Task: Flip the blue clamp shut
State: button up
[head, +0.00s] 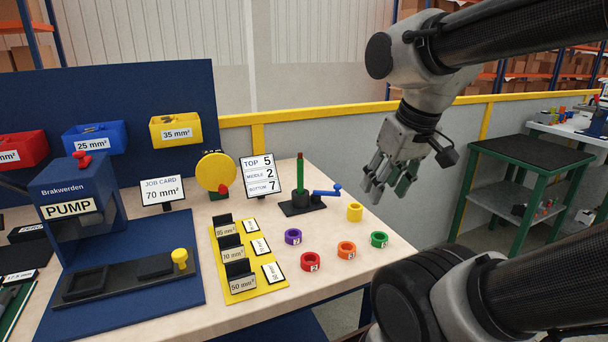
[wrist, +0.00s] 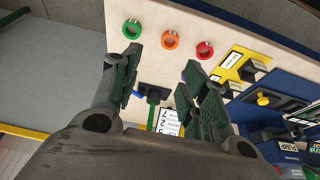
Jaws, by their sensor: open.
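The blue clamp (head: 328,191) is a small blue lever with a knob, on the right side of a black base (head: 302,208) on the bench. A green post with a red tip (head: 299,172) stands on the same base. In the wrist view the blue part (wrist: 137,94) shows small beside the left finger, partly hidden. My gripper (head: 378,180) is open and empty, pointing down in the air, right of the clamp and apart from it. In the wrist view its two fingers (wrist: 162,66) are spread.
Yellow (head: 355,212), purple (head: 293,237), red (head: 310,262), orange (head: 346,250) and green (head: 379,239) rings lie in front of the clamp. A sign with numbers (head: 260,175) stands left of it. A yellow rail (head: 350,108) runs behind the bench.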

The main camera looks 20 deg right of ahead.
jog(key=w+d+f+m+g, duration=0.1)
jog(key=w+d+f+g, duration=0.15)
jog(key=w+f, duration=0.2)
jog(key=n+t+y, duration=0.1)
jog(key=n+t, duration=0.2)
jog(key=n, duration=0.1)
send_near(338, 185)
jog(key=x, duration=0.8)
jog(key=shift+a, duration=0.1)
jog(key=shift+s, duration=0.1)
jog(key=shift+c, duration=0.2)
grip_shut()
